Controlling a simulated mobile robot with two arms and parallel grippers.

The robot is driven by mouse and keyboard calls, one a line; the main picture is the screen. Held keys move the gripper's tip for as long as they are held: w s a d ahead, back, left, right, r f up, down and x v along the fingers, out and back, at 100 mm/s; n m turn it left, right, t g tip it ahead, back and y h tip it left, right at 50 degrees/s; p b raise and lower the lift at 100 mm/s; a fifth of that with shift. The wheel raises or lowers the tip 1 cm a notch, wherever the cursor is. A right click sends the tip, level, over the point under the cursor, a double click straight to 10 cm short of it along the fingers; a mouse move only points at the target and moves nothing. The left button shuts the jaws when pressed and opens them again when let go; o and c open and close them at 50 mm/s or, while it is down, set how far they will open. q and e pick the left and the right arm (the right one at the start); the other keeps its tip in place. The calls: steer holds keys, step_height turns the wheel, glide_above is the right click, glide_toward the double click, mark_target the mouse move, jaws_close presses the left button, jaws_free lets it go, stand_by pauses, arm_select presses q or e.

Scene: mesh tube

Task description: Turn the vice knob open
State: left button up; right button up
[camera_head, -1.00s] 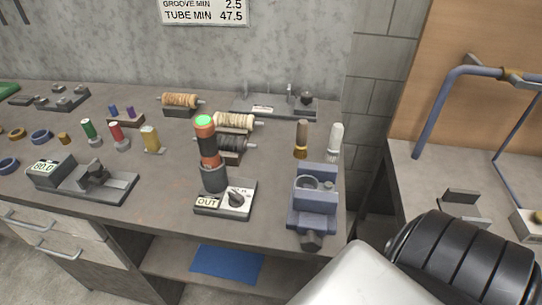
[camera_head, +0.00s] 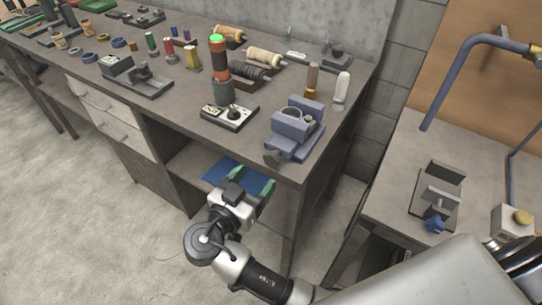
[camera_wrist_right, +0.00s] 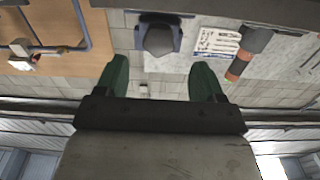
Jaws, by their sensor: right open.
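The blue vice (camera_head: 299,124) stands at the right front corner of the workbench, with a grey ring-shaped part in its jaws. Its dark knob (camera_head: 276,157) sticks out at the front edge. My right gripper (camera_head: 252,180) has green fingers and is open and empty, in front of and below the bench edge. In the right wrist view the knob (camera_wrist_right: 158,40) shows beyond the gap between the open fingers (camera_wrist_right: 160,64), apart from them. My left gripper is not in view.
The workbench (camera_head: 185,105) holds a post with a green light (camera_head: 219,65) left of the vice, and two small handled tools (camera_head: 341,92) behind it. A blue mat (camera_head: 222,172) lies on the shelf below. A second bench (camera_head: 400,190) stands at the right.

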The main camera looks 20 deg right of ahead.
mark_target(270, 161)
steer(key=p+x, duration=0.1)
steer(key=x, duration=0.5)
steer(key=shift+s+d+r, duration=0.1)
steer(key=shift+r, duration=0.05)
steer(key=shift+w+d, duration=0.4)
steer(key=shift+d, duration=0.05)
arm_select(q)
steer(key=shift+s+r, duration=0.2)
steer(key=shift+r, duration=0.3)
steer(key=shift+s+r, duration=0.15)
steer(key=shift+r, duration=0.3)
arm_select(e)
steer(key=c, duration=0.9)
steer(key=shift+n, duration=1.1)
steer(key=shift+c, duration=0.2)
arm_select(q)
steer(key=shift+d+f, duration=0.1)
arm_select(e)
steer(key=n, duration=0.3)
steer(key=shift+n, duration=0.3)
